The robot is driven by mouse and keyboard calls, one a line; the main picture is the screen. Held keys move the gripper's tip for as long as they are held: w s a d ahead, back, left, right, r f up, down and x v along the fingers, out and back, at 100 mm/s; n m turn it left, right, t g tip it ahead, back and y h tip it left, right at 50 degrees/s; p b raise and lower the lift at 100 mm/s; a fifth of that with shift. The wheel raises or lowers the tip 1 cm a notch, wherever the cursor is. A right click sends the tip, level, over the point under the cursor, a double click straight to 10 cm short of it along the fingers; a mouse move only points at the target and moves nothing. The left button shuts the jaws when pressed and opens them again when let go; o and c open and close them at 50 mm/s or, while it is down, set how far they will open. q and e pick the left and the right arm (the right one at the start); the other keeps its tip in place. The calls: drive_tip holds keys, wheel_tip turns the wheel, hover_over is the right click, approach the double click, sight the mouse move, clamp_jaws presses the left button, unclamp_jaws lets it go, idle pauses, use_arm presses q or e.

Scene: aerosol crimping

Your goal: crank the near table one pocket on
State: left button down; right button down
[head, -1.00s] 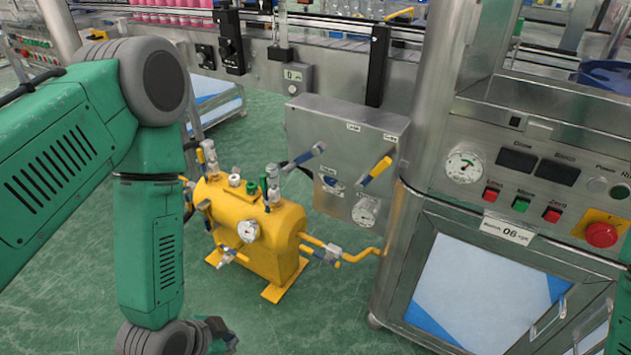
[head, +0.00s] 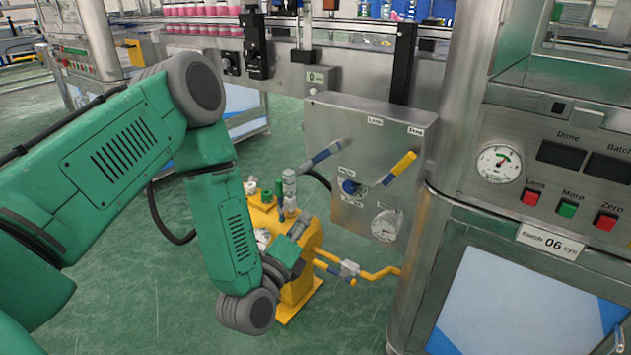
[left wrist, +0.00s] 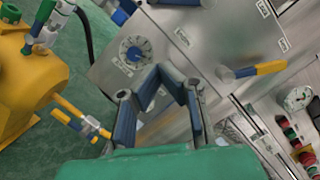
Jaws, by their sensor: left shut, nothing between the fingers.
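A grey steel control box (head: 335,120) stands in the middle of the head view. It carries a lever with a blue grip (head: 326,153) and one with a yellow grip (head: 400,168). A blue knob (head: 349,187) sits between and below them. It also shows in the left wrist view (left wrist: 133,51), as does the yellow grip (left wrist: 271,67). My left gripper (head: 300,226) is low in front of the box, apart from both levers. Its blue-padded fingers (left wrist: 160,76) are shut and empty. My right gripper is out of view. I cannot make out a pocketed table.
A yellow tank (head: 302,264) with valves stands on the green floor behind my left gripper. A yellow pipe (head: 380,273) runs to the steel cabinet (head: 470,225) at right, which has a gauge and buttons. A conveyor with pink containers (head: 205,10) runs behind.

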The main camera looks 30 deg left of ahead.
sight(320, 157)
use_arm(q)
drive_tip(key=w+a+r+b, duration=0.1)
drive_tip(key=w+a, duration=0.1)
drive_tip(key=w, duration=0.2)
drive_tip(key=w+a+r+b, duration=0.1)
drive_tip(key=w+a+r, duration=0.1)
drive_tip(key=w, duration=0.3)
drive_tip(key=shift+a+r+b, duration=0.25)
drive_tip(key=shift+a+b, duration=0.05)
drive_tip(key=shift+b, duration=0.1)
drive_tip(key=shift+w+a, duration=0.1)
drive_tip(key=shift+w, duration=0.05)
